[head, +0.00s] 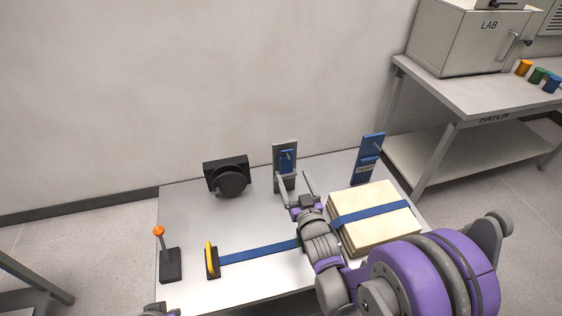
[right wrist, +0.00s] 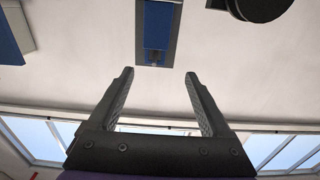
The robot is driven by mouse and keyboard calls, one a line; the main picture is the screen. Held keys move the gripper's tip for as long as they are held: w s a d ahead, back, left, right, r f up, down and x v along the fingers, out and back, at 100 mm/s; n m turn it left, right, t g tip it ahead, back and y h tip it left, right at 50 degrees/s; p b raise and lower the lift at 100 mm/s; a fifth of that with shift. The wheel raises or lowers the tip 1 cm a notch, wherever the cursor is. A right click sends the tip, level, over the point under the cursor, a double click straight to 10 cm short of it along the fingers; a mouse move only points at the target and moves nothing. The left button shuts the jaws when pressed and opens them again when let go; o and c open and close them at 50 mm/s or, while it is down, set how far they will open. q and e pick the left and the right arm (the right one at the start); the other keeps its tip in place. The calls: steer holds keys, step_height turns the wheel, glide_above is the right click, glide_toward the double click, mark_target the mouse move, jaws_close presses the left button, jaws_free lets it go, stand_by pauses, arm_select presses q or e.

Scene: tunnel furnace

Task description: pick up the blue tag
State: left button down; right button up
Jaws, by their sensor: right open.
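A small blue tag (head: 287,161) is on an upright grey plate (head: 278,150) at the back middle of the table. In the right wrist view the blue tag (right wrist: 158,25) shows at the top centre, framed by grey, with a small fitting near its lower end. My right gripper (head: 294,177) is open and empty in front of the plate. In the right wrist view its two fingers (right wrist: 159,74) point toward the tag, with a gap visible between them. The fingers partly overlap the plate's lower part in the head view.
A black box with a round knob (head: 230,181) stands left of the plate. A taller blue sign (head: 367,158) and strapped boards (head: 375,229) are on the right. An orange-topped lever (head: 169,262) and yellow handle (head: 211,258) stand front left. Bare table (head: 190,215) lies between.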

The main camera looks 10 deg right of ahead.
mark_target(288, 156)
steer(key=w, duration=0.3)
steer(key=w+p, duration=0.1)
steer(key=w, duration=0.4)
steer(key=shift+w+d+r+p, duration=0.3)
steer(key=shift+r+p, duration=0.05)
steer(key=shift+r, duration=0.05)
steer(key=shift+w+f, duration=0.1)
steer(key=shift+w, duration=0.3)
steer(key=shift+s, duration=0.1)
steer(key=shift+c, duration=0.3)
jaws_close()
